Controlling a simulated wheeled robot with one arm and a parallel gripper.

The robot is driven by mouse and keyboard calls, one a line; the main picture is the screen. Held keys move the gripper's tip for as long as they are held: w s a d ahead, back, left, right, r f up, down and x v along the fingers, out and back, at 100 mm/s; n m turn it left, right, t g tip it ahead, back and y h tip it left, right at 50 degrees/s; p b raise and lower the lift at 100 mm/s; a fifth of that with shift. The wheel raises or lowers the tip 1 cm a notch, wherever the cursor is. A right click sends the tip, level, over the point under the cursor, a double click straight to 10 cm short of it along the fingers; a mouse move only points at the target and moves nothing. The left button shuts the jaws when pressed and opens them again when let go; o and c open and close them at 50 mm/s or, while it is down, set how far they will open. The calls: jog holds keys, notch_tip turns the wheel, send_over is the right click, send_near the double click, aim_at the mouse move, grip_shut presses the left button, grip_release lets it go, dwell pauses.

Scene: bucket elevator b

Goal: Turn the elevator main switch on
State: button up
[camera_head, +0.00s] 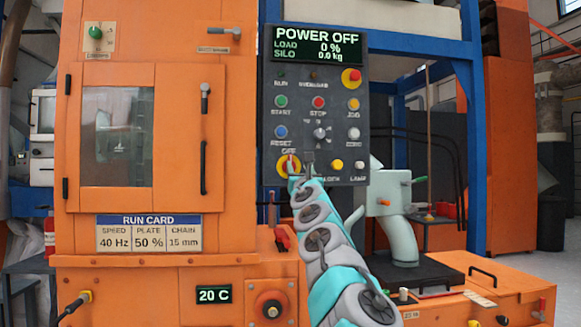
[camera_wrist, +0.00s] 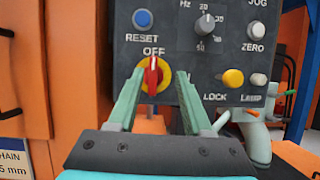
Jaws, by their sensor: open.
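The elevator main switch (camera_head: 289,166) is a red rotary handle on a yellow disc at the lower left of the dark control panel (camera_head: 346,95). In the wrist view the switch (camera_wrist: 153,76) has its red handle standing upright, under the label OFF. The panel's display (camera_head: 318,46) reads POWER OFF. My gripper (camera_head: 300,174) is in front of the panel's lower edge, close to the switch. In the wrist view my gripper (camera_wrist: 158,88) is open, with its green fingers on either side of the switch. I cannot tell whether either finger touches the handle.
A yellow LOCK button (camera_wrist: 233,78) and a white LAMP button (camera_wrist: 258,80) sit right of the switch. A blue RESET button (camera_wrist: 142,18) and a speed knob (camera_wrist: 206,26) are above. A pale green spout (camera_head: 401,222) stands right of my arm.

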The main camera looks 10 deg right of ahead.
aim_at(291, 159)
jog(key=shift+n+y, duration=0.4)
jog(key=p+x, duration=0.1)
jog(key=p, duration=0.1)
jog(key=p+x, duration=0.2)
jog(key=a+p+x, duration=0.1)
jog(key=x, duration=0.1)
jog(key=shift+f+p, duration=0.3)
jog(key=shift+p, duration=0.1)
jog(key=shift+w+d, duration=0.1)
jog(key=shift+w, duration=0.25)
jog(key=shift+w+r+p, duration=0.35)
jog(key=shift+w+p, duration=0.1)
jog(key=shift+p, duration=0.25)
jog(key=shift+w+p, duration=0.5)
jog(key=shift+w, duration=0.2)
grip_shut()
